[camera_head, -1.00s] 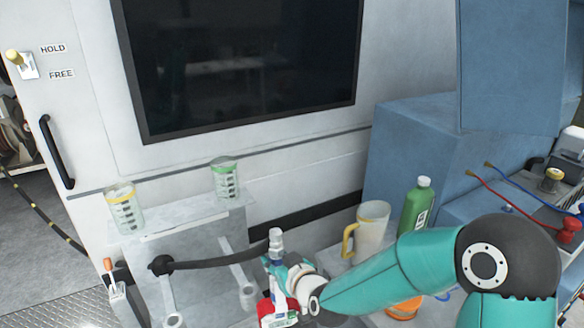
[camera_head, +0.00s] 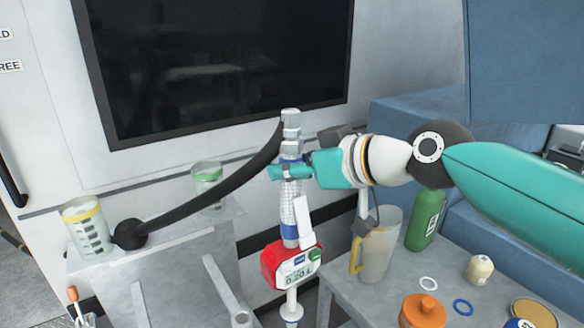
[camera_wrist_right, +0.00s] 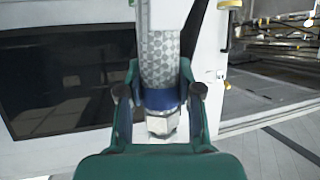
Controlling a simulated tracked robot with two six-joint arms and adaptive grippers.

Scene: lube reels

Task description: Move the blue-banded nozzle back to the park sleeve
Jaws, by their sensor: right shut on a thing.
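The blue-banded nozzle (camera_head: 288,210) is upright in the air, with a patterned grey grip, a red meter body reading 0.20 L and a spout pointing down. A black hose runs from its top to the left. My right gripper (camera_head: 290,172) is shut around its upper part. In the right wrist view my right gripper (camera_wrist_right: 158,95) has a finger on each side of the nozzle (camera_wrist_right: 160,65), at a blue band. An upright grey tube (camera_head: 242,318) on the grey stand may be the park sleeve; I cannot tell. My left gripper is not in view.
A yellow-banded jar (camera_head: 86,228) and a green-banded jar (camera_head: 207,185) stand on the grey stand's shelf (camera_head: 170,240). On the table at right are a jug (camera_head: 378,250), a green bottle (camera_head: 426,218), an orange-lidded container (camera_head: 422,312) and small rings.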

